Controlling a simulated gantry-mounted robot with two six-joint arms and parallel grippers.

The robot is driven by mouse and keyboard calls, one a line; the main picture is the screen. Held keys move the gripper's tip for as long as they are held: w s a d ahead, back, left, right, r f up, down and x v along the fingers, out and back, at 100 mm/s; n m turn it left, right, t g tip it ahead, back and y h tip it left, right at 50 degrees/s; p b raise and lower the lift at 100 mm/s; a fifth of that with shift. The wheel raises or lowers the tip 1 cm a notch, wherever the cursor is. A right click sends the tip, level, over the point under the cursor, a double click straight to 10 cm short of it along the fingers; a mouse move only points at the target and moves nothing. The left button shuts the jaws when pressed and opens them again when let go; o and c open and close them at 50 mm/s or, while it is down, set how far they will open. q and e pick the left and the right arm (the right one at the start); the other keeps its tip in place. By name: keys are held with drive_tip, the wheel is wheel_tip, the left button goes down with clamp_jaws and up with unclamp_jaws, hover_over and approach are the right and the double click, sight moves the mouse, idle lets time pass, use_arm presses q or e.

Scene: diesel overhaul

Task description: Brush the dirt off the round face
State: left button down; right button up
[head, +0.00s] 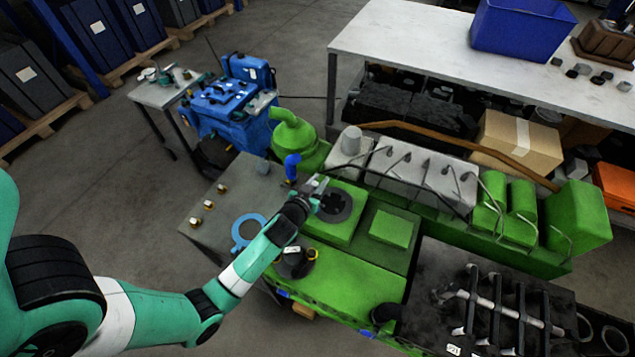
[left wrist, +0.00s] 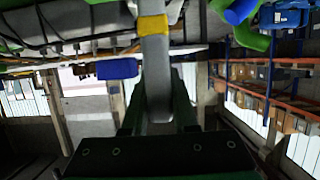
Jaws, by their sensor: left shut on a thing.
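A dark round face (head: 335,205) sits on top of a green block of the engine in the head view. My left gripper (head: 312,190) is at its left edge, partly covering it. I cannot tell whether it touches the face. The left gripper is shut on a slim grey tool with a yellow band (left wrist: 153,25), which runs up the middle of the left wrist view. The tool's working end is hidden, and I cannot make out bristles. Dirt on the face is too small to tell from its dark surface. My right gripper is not in view.
A blue upright pipe (head: 292,167) stands just behind the gripper, beside a green rounded housing (head: 295,140). A blue ring (head: 248,231) lies on the grey surface to the left. Grey covers with cables (head: 425,178) run to the right. A white workbench (head: 420,45) stands behind.

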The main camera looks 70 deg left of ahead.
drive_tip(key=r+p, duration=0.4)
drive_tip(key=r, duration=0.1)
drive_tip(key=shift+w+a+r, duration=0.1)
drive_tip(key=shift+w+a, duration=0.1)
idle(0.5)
